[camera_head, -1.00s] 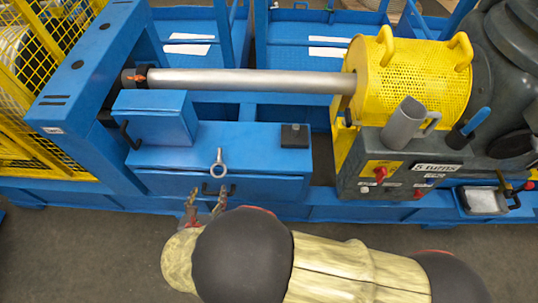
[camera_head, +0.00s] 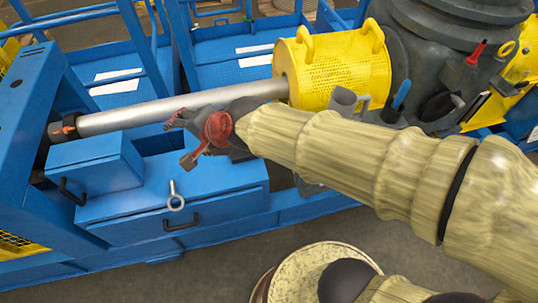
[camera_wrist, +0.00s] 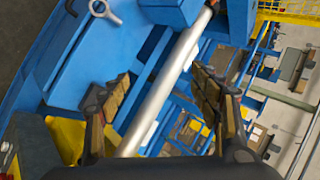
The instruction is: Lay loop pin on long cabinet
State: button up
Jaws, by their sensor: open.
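The silver loop pin (camera_head: 175,197) is at the front edge of the top of the blue long cabinet (camera_head: 220,185), its ring toward the front and its shank pointing back. I cannot tell whether the ring overhangs the edge. In the wrist view the loop pin (camera_wrist: 98,8) shows at the top left, on the blue cabinet top (camera_wrist: 85,55). My gripper (camera_head: 180,141) is open and empty, above the back part of the cabinet and apart from the pin. In the wrist view my spread fingers (camera_wrist: 160,78) have the silver bar behind them.
A smaller blue cabinet (camera_head: 95,165) stands at the left end of the long cabinet. The silver bar (camera_head: 150,112) runs behind to the yellow perforated guard (camera_head: 345,75). A black drawer handle (camera_head: 180,222) sticks out in front. The cabinet top around the pin is clear.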

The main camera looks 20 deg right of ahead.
jog(key=s+d+n+g+h, duration=0.1)
jog(key=s+d+n, duration=0.4)
jog(key=d, duration=0.6)
jog(key=s+d+n+g+h, duration=0.1)
jog(key=s+d+n+h, duration=0.3)
jog(key=s+d, duration=0.6)
jog(key=shift+s+d+r+n, duration=0.15)
jog(key=shift+d+r+n, duration=0.1)
jog(key=shift+d+n, duration=0.25)
